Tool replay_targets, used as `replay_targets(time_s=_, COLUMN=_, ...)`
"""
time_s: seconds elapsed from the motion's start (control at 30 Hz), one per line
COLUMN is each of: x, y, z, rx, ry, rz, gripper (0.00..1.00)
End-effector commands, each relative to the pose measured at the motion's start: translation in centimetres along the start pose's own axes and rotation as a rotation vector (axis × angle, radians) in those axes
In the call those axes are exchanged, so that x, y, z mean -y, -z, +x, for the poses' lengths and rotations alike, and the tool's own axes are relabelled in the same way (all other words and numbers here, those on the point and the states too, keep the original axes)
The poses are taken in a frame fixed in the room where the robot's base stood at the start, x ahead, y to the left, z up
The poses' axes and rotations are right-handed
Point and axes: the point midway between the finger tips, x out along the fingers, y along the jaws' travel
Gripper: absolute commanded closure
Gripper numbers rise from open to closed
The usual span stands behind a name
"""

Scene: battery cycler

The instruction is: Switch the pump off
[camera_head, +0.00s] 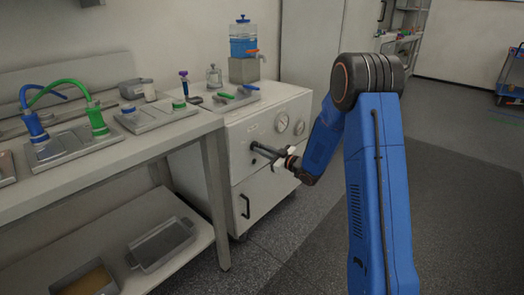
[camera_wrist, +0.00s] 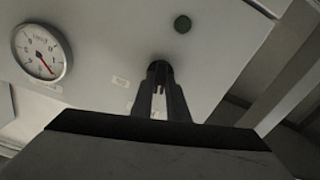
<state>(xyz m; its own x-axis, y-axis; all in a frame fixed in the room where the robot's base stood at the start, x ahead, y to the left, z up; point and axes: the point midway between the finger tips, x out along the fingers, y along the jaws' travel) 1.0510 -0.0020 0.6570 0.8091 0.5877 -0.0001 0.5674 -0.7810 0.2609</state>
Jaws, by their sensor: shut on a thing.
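The white cabinet (camera_head: 285,110) carries two round dials on its front, which I take to be the pump's. My gripper (camera_head: 264,151) reaches the left part of that front. In the wrist view its fingers (camera_wrist: 160,80) are close together at a small dark switch (camera_wrist: 158,66) on the panel, shut on it. The fingers hide most of the switch, so I cannot tell its position. A round dark green button or lamp (camera_wrist: 182,24) is on the panel, apart from the fingers.
A gauge (camera_wrist: 42,50) with a red needle is on the panel. Below the gripper is a cabinet door with a black handle (camera_head: 244,206). A bench (camera_head: 110,165) with hoses and fittings stands close at left. A blue-filled container (camera_head: 243,38) stands behind.

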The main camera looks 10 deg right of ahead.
Motion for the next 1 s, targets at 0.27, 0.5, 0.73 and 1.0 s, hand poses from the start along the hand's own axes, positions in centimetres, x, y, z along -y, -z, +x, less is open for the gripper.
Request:
replay_targets(time_s=0.27, x=0.06, y=-0.04, z=-0.06, rx=0.001, ry=0.0, rz=-0.174, gripper=1.0)
replay_targets(time_s=0.5, x=0.09, y=-0.06, z=-0.06, rx=0.001, ry=0.0, rz=-0.252, gripper=1.0)
replay_targets(time_s=0.73, x=0.1, y=-0.07, z=-0.07, rx=0.001, ry=0.0, rz=-0.275, gripper=1.0)
replay_targets(time_s=1.0, x=0.12, y=-0.08, z=-0.07, rx=0.001, ry=0.001, rz=-0.275, gripper=1.0)
